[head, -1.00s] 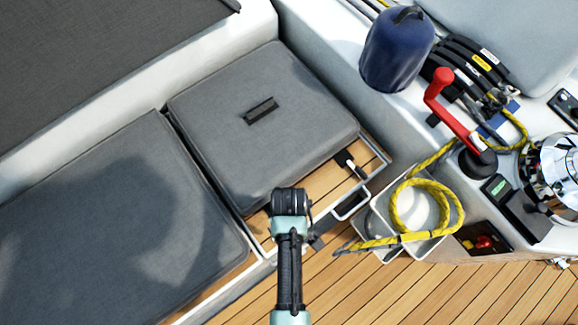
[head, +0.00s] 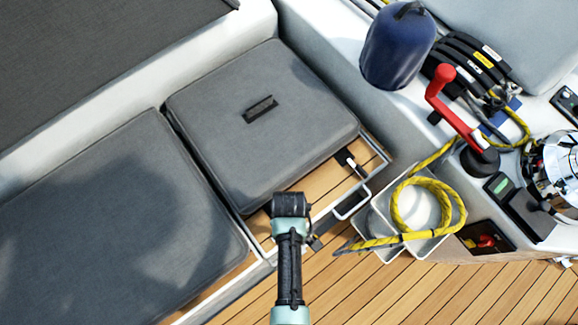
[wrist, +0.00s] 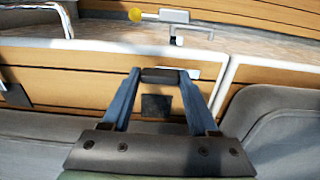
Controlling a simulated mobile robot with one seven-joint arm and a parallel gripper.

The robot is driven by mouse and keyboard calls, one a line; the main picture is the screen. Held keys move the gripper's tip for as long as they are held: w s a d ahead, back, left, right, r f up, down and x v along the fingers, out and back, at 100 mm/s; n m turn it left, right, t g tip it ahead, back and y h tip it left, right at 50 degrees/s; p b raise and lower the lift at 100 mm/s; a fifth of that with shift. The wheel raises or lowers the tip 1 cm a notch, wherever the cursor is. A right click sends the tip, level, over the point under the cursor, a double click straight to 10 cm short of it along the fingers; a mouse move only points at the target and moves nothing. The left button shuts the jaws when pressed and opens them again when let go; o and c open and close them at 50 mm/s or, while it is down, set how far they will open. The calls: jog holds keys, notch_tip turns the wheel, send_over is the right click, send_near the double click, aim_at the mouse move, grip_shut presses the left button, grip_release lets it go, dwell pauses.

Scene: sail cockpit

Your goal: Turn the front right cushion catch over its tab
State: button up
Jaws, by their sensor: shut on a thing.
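The grey cushion (head: 250,115) lies on the slatted wooden seat, with a dark strap on its top. My gripper (wrist: 160,76) is shut on a small dark bar (wrist: 160,75), which looks like the catch; a pale piece (wrist: 190,73) shows just beyond it. A flat black tab (wrist: 156,107) lies between the fingers, apart from the bar in the picture. I cannot tell how far the catch is turned. In the head view my gripper is at the cushion's near corner, and my wrist hides the catch. Another black tab with a pale catch (head: 352,164) shows at the cushion's right corner.
A second grey cushion (head: 110,215) lies to the left. A pale bin (head: 378,225) with coiled yellow rope (head: 440,190) stands to the right. Beyond are a red handle (head: 450,108) and a navy bag (head: 397,45). The plank floor (head: 400,290) in front is clear.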

jog(key=shift+c, duration=1.3)
jog(key=shift+r+m, duration=0.1)
jog(key=shift+m, duration=0.2)
jog(key=m+p, duration=0.2)
jog(key=shift+r+m, duration=0.1)
jog(key=shift+m, duration=0.2)
jog(key=m+p, duration=0.2)
jog(key=m, duration=0.3)
jog(key=m+p, duration=0.1)
jog(key=m, duration=0.3)
jog(key=shift+m, duration=0.4)
jog(key=m, duration=0.4)
jog(key=shift+m+p, duration=0.35)
jog(key=shift+m, duration=0.05)
